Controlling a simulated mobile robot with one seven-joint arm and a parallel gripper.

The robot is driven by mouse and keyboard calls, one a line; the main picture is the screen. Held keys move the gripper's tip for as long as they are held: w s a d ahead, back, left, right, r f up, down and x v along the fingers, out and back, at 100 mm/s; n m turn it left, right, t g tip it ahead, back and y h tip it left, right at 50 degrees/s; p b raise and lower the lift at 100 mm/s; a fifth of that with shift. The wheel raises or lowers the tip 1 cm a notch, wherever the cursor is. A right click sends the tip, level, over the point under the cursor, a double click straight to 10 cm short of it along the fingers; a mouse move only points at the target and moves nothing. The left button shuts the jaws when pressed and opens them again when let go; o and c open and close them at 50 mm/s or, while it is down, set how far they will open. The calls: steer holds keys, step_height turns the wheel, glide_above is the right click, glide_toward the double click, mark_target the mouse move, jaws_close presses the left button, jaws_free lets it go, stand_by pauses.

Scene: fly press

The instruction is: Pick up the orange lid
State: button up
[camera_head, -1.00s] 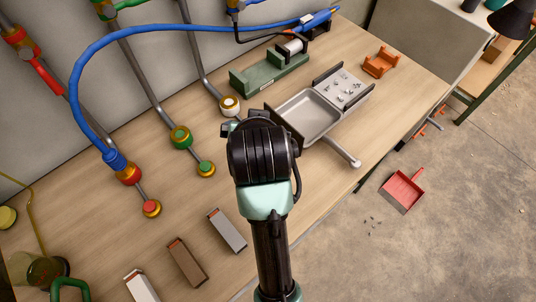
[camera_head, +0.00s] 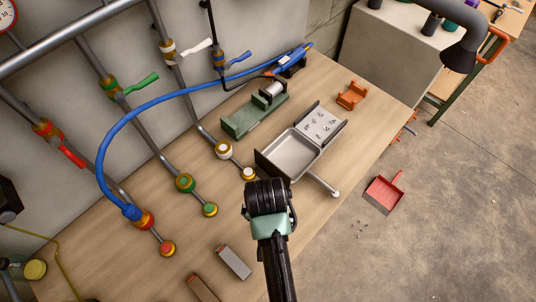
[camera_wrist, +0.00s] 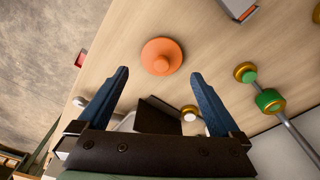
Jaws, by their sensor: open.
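The orange lid (camera_wrist: 161,57), a round disc with a raised knob, lies on the wooden bench top in the wrist view. My gripper (camera_wrist: 160,74) is open and empty, its two dark blue fingers spread wide apart. The lid shows beyond the fingertips, roughly centred between them; the distance to it is hard to tell. In the head view the lid does not show, and my arm hides the fingers.
A grey metal tray (camera_head: 291,154) and a plate with small parts (camera_head: 320,125) sit beyond my arm. A green fixture (camera_head: 254,115) and an orange bracket (camera_head: 352,95) stand farther back. Pipe ends with red, green and white caps line the left. A grey block (camera_head: 234,262) lies near the front.

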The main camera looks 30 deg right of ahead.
steer(key=shift+w+d+f+p, duration=0.1)
steer(key=shift+w+f+p, duration=0.1)
steer(key=shift+f, duration=0.9)
steer(key=shift+w+d+f+p, duration=0.1)
steer(key=shift+w+f+p, duration=0.05)
steer(key=shift+f, duration=0.9)
steer(key=shift+w+f+p, duration=0.2)
steer(key=shift+f, duration=0.9)
steer(key=c, duration=1)
